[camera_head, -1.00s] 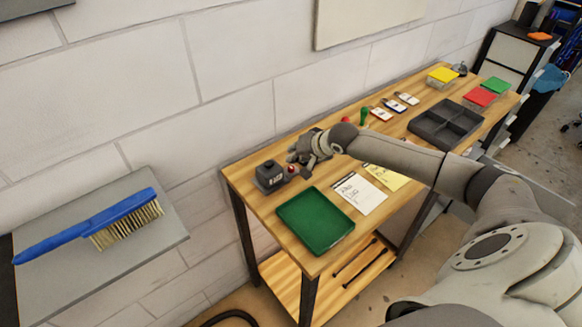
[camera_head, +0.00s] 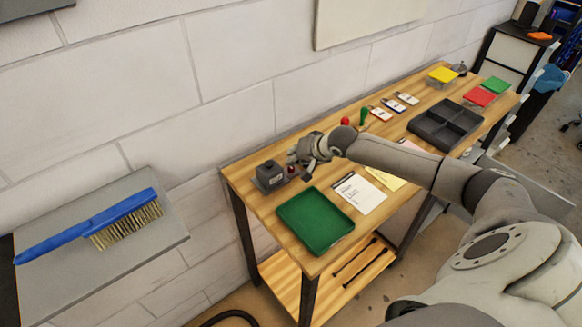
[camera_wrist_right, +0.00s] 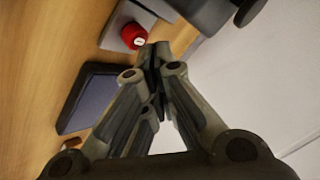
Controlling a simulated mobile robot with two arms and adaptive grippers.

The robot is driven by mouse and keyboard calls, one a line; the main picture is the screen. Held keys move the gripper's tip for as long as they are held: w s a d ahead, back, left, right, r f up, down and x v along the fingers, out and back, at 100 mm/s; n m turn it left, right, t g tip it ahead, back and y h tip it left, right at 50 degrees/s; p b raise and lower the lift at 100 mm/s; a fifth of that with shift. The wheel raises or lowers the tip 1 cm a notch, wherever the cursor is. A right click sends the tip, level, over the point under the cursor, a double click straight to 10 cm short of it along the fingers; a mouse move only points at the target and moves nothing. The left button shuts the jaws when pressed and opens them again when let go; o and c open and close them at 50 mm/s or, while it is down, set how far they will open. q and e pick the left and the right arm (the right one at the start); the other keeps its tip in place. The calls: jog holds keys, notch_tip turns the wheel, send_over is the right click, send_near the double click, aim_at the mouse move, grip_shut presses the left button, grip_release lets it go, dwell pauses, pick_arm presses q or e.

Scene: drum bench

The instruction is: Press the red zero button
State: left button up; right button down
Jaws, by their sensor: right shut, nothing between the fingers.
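The red zero button (camera_head: 292,170) shows as a small, dark red spot beside a dark grey box (camera_head: 270,177) at the left end of the wooden bench. In the right wrist view the red button (camera_wrist_right: 133,36) is a round cap with a white mark, on a light grey base. My right gripper (camera_head: 298,164) is shut and empty, close to the button. In the wrist view its fingertips (camera_wrist_right: 152,54) lie just right of and below the cap; I cannot tell whether they touch it. My left gripper is not in view.
A green tray (camera_head: 315,221) and a white sheet (camera_head: 359,193) lie in front of the gripper. A grey divided tray (camera_head: 446,125) and small coloured boxes stand farther right. A blue brush (camera_head: 90,224) rests on a grey surface at left.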

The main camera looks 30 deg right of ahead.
jog(key=shift+f, duration=0.45)
jog(key=shift+r, duration=0.1)
jog(key=shift+r+p, duration=0.85)
jog(key=shift+p, duration=0.2)
notch_tip(320, 180, up, 6)
jog(key=p, duration=0.7)
dwell(0.6)
